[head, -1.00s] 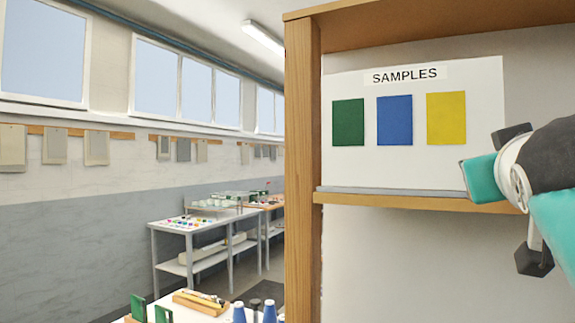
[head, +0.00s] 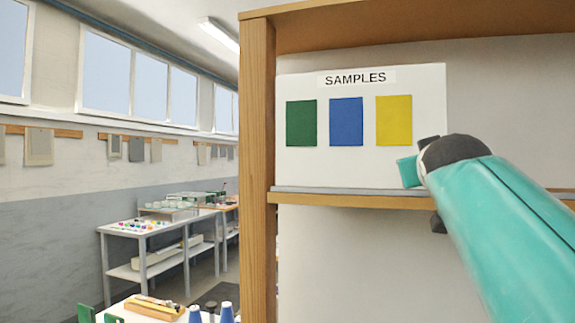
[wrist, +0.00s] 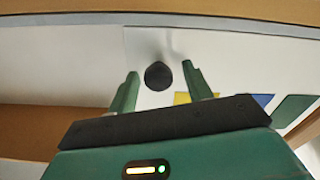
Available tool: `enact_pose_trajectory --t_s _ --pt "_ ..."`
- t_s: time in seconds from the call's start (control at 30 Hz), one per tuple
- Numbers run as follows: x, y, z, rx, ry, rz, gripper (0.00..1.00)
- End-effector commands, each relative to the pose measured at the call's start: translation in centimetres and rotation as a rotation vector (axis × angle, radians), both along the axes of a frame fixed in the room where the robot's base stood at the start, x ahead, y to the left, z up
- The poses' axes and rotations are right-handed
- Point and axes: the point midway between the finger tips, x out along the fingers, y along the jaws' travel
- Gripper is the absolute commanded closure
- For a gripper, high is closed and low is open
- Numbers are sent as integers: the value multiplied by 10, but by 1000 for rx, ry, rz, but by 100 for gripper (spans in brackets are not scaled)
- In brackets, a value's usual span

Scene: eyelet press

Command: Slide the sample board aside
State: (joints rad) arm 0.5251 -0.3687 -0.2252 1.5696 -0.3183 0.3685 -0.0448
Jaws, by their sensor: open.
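The sample board (head: 360,88) is a white panel headed "SAMPLES", with green, blue and yellow swatches. It stands upright on a shelf, its left edge close to the wooden post. My gripper (head: 409,172) is in front of the board's lower right corner and hides part of it. In the wrist view, my gripper (wrist: 160,70) is open, with a dark round knob (wrist: 158,76) between its two green fingers. The knob appears to be on the board's face (wrist: 220,62). I cannot tell whether the fingers touch it.
The shelf (head: 330,198) has a wooden front edge below the board. A wooden post (head: 257,150) bounds it on the left. Right of the board, the visible shelf space is clear (head: 500,110). Work tables (head: 150,235) stand further back at left.

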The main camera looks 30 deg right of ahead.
Motion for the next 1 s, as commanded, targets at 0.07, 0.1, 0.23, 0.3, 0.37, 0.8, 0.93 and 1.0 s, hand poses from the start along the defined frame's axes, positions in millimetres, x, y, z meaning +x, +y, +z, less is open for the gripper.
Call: enact_pose_trajectory --t_s 0.07,0.1,0.23,0.3,0.37,0.8,0.93,1.0 --pt "0 -1 0 0 0 -1 50" --pt "0 -1 0 0 0 -1 50" --pt "0 -1 0 0 0 -1 52" --pt "0 -1 0 0 0 -1 66" --pt "0 -1 0 1 0 -1 78" --pt "0 -1 0 1 0 -1 100" --pt "-1 -1 0 1 0 -1 100" --pt "-1 -1 0 1 0 -1 100"
